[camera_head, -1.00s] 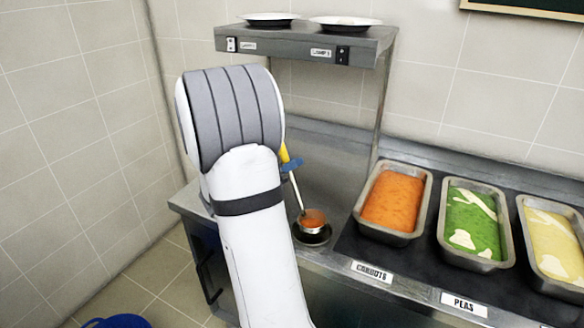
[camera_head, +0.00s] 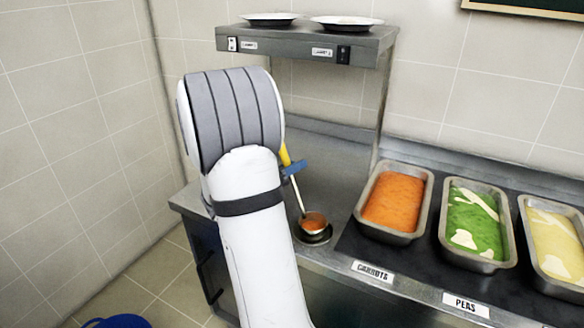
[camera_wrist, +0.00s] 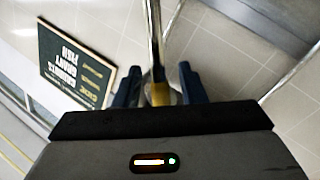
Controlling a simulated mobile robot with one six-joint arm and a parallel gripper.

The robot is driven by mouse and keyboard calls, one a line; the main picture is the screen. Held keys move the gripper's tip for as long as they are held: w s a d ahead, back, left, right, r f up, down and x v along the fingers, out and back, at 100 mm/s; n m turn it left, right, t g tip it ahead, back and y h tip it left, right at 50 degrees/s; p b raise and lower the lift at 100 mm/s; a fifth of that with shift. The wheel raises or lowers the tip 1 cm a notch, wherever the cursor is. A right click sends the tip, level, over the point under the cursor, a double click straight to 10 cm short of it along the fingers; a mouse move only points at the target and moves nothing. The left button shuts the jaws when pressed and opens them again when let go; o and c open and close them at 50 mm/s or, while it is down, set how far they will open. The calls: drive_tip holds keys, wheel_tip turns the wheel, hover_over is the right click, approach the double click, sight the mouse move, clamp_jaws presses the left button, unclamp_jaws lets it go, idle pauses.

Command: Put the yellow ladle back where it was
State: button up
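The ladle has a yellow handle (camera_head: 285,155), a thin metal shaft and a metal bowl (camera_head: 313,222) with orange food in it. It leans up and left, its bowl at a dark round rest (camera_head: 313,238) on the steel counter; whether the bowl fully touches the rest is hard to tell. My gripper (camera_head: 294,168) has its blue fingers around the handle. In the wrist view, my gripper (camera_wrist: 160,82) has a finger on each side of the yellow handle (camera_wrist: 160,95), with narrow gaps visible, so it looks open. My arm hides part of the handle top.
Steel pans of carrots (camera_head: 394,203), peas (camera_head: 472,222) and a pale yellow food (camera_head: 553,245) stand to the right. A shelf (camera_head: 305,45) with two plates is above, on a post (camera_head: 383,105) close right of the ladle. Counter behind the ladle is clear.

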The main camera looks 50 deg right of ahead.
drive_tip(key=shift+r+p, duration=0.2)
drive_tip(key=shift+p, duration=0.15)
drive_tip(key=w+a+b, duration=0.1)
drive_tip(key=a+b, duration=0.2)
drive_tip(key=a, duration=0.9)
drive_tip(key=s+a+f+n+y, duration=0.6)
drive_tip(key=s+a+y, duration=0.3)
drive_tip(key=s, duration=0.1)
drive_tip(key=s+a+n+t+y, duration=0.1)
drive_tip(key=a+n+t+y, duration=0.3)
drive_tip(key=a, duration=1.1)
drive_tip(key=n+y, duration=0.3)
drive_tip(key=y, duration=0.2)
drive_tip(key=shift+s, duration=0.3)
